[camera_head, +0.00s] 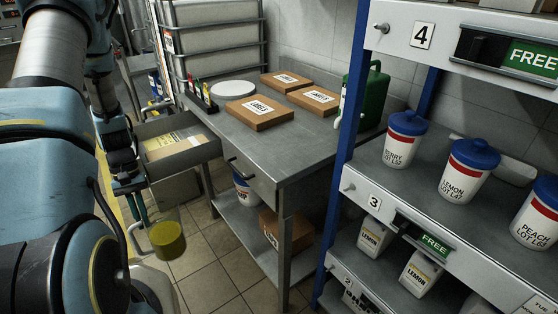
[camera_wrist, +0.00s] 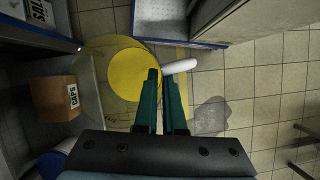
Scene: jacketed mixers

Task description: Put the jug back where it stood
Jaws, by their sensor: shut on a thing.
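The jug (camera_head: 168,240) is clear, with yellow liquid in its lower part and a pale handle (camera_head: 134,238) on its left side. It hangs over the tiled floor in front of the steel bench and looks upright. My gripper (camera_head: 138,208) has green fingers and is shut on the jug's handle. In the wrist view the jug's yellow liquid (camera_wrist: 128,72) shows just left of my fingertips (camera_wrist: 160,76), and the pale handle (camera_wrist: 181,67) shows to their right. The exact grip on the handle is partly hidden by the fingers.
The steel bench (camera_head: 290,157) carries label boxes (camera_head: 259,113), a white round plate (camera_head: 233,89) and a green canister (camera_head: 375,98). An open drawer (camera_head: 203,153) juts out near my gripper. A rack (camera_head: 421,187) with lidded tubs stands at right. Tiled floor (camera_head: 213,262) is clear below.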

